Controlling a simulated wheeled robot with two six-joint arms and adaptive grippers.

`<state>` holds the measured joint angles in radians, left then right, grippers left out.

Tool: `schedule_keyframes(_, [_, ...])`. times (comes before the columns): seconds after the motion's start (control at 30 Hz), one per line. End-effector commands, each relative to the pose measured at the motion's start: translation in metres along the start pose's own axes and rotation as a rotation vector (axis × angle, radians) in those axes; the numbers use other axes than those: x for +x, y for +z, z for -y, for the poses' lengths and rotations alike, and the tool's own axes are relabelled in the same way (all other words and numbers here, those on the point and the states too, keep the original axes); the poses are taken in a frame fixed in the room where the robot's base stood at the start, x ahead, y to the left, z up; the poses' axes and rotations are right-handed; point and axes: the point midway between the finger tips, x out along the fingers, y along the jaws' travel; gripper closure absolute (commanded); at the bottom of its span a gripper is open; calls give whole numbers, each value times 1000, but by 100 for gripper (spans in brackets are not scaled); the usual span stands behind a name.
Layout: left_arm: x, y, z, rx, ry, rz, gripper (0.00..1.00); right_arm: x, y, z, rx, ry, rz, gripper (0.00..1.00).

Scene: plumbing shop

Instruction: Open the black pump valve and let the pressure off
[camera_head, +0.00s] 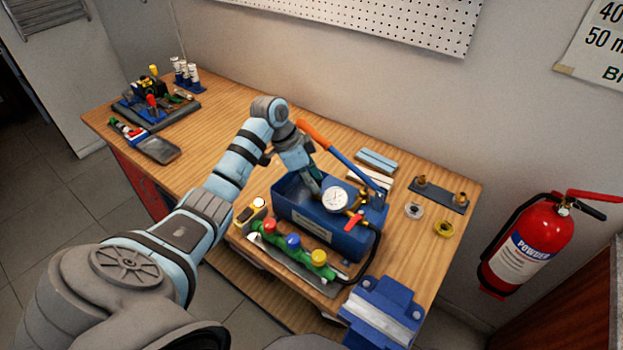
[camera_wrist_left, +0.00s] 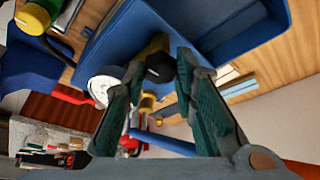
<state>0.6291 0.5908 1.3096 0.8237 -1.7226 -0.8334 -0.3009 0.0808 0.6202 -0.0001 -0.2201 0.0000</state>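The blue test pump (camera_head: 300,222) stands on the wooden bench, with a white dial gauge (camera_head: 334,200), a red lever (camera_head: 354,221) and an orange-handled blue pump lever (camera_head: 340,150). My left gripper (camera_head: 314,186) reaches down over the pump, just left of the gauge. In the left wrist view, a black valve knob (camera_wrist_left: 160,68) on a brass body shows between the fingertips of the open left gripper (camera_wrist_left: 160,72). I cannot tell whether a finger touches it. The gauge (camera_wrist_left: 104,86) is beside the left finger. The head view hides the knob. My right gripper is not in view.
A rack with red, blue and yellow-green valve knobs (camera_head: 292,242) lies in front of the pump. A blue vise (camera_head: 385,312) is at the front right. Fittings on a dark plate (camera_head: 440,195) are at the right. The bench's left middle is mostly clear.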

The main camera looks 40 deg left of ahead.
Motion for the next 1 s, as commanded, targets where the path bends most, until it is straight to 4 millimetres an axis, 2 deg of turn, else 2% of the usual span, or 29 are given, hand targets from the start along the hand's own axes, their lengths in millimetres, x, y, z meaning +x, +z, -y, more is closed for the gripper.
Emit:
schedule_keyframes(0.47, [1, -1, -2, -56, -20, -2, 100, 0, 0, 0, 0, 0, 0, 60])
schedule_keyframes(0.67, [2, -1, -3, -167, -65, -1, 100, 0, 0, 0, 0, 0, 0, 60])
schedule_keyframes(1.0, [2, -2, -5, -452, -183, -2, 100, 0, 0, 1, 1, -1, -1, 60])
